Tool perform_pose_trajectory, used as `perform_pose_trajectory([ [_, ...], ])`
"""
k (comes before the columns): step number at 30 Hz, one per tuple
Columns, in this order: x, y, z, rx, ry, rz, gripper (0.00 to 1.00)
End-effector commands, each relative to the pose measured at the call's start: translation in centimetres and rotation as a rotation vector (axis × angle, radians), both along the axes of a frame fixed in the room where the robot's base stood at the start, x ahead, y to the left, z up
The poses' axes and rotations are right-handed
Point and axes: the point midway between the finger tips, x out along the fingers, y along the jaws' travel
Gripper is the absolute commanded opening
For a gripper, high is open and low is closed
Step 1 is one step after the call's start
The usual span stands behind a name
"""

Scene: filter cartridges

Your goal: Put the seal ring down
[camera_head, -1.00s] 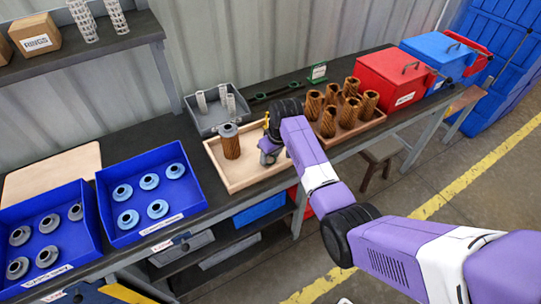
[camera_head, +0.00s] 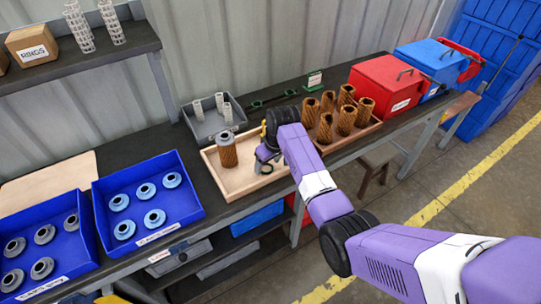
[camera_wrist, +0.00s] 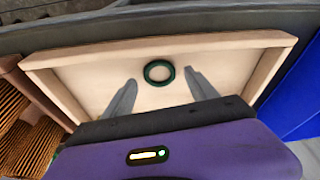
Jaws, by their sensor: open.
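The seal ring (camera_wrist: 159,73) is a dark green ring lying flat on the floor of the pale wooden tray (camera_wrist: 160,44), as the wrist view shows. My gripper (camera_wrist: 160,84) is open, with one grey finger on each side of the ring and a gap to both. In the head view my gripper (camera_head: 264,160) is low over the right part of the tray (camera_head: 242,188), and I cannot make out the ring there. A brown pleated cartridge with a grey cap (camera_head: 228,150) stands upright in the tray, left of my gripper.
A wooden tray with several brown cartridges (camera_head: 346,120) is close on the right. A grey bin (camera_head: 213,125) with white tubes is behind. A blue bin (camera_head: 148,200) with blue caps stands left, and a red box (camera_head: 388,88) far right.

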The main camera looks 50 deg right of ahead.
Motion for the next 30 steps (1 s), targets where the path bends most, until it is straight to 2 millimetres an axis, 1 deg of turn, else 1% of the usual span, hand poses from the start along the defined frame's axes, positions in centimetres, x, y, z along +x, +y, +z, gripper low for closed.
perform_pose_trajectory([
  [5, -0.8, 0.0, 2.9, -0.001, -0.004, -0.001, 0.67],
  [12, -2.1, 0.2, 7.7, -0.001, -0.003, 0.0, 0.67],
  [15, -2.5, 0.3, 9.1, -0.001, -0.003, 0.0, 0.67],
  [18, -2.8, 0.3, 10.1, -0.001, -0.002, 0.0, 0.67],
  [22, -3.0, 0.3, 10.8, 0.0, 0.0, -0.001, 0.67],
  [26, -3.1, 0.4, 11.0, 0.0, 0.0, -0.001, 0.67],
  [28, -3.1, 0.5, 10.7, 0.0, -0.001, 0.0, 0.67],
  [30, -3.3, 1.0, 9.8, -0.004, -0.01, 0.0, 0.67],
])
